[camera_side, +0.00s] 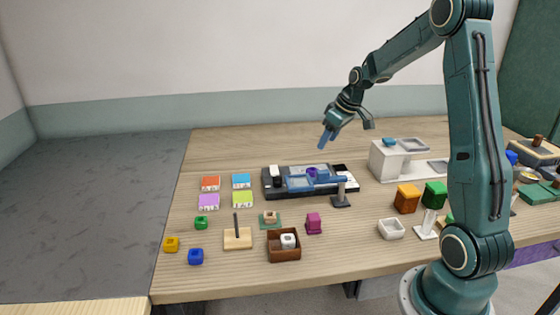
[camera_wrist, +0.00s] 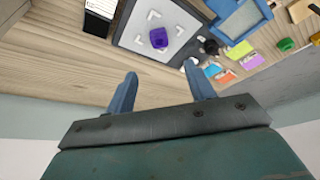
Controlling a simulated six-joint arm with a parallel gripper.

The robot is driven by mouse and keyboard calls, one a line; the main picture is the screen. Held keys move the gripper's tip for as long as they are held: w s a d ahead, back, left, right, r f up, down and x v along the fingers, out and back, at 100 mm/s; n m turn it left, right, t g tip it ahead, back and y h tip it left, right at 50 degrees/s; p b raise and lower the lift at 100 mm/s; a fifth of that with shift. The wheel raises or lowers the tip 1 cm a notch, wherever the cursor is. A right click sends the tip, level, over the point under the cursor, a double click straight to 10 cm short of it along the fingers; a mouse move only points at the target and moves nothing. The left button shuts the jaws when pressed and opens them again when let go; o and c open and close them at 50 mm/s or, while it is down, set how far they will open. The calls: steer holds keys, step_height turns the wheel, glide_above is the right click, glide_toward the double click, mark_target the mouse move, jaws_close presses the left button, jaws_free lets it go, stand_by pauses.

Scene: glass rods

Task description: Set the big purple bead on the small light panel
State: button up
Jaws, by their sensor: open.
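The purple bead (camera_wrist: 158,38) is a squarish block with a hollow top. It sits near the middle of a grey panel (camera_wrist: 160,18) with white corner marks in the wrist view. In the side view the bead (camera_side: 311,171) shows on the dark device, partly behind a blue tray (camera_side: 300,184). My gripper (camera_side: 346,134) is open and empty, raised above and behind the device. Its two fingers (camera_wrist: 160,72) point toward the panel's edge in the wrist view, apart from the bead.
Several coloured tiles (camera_side: 210,183) lie left of the device. A wooden peg stand (camera_side: 238,238), a brown box (camera_side: 283,251) and a magenta block (camera_side: 313,223) stand in front. A white machine (camera_side: 385,160) stands to the right. The table's back left is clear.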

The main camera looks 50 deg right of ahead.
steer(key=s+a+r, duration=0.3)
steer(key=a+r, duration=0.2)
steer(key=a, duration=0.3)
steer(key=s+a+r, duration=0.4)
steer(key=a+r, duration=0.1)
steer(key=a, duration=0.4)
steer(key=s+a, duration=0.5)
steer(key=s, duration=0.3)
steer(key=s+a+r+t, duration=0.1)
steer(key=s+a, duration=0.4)
steer(key=s, duration=0.3)
steer(key=shift+w+a, duration=0.1)
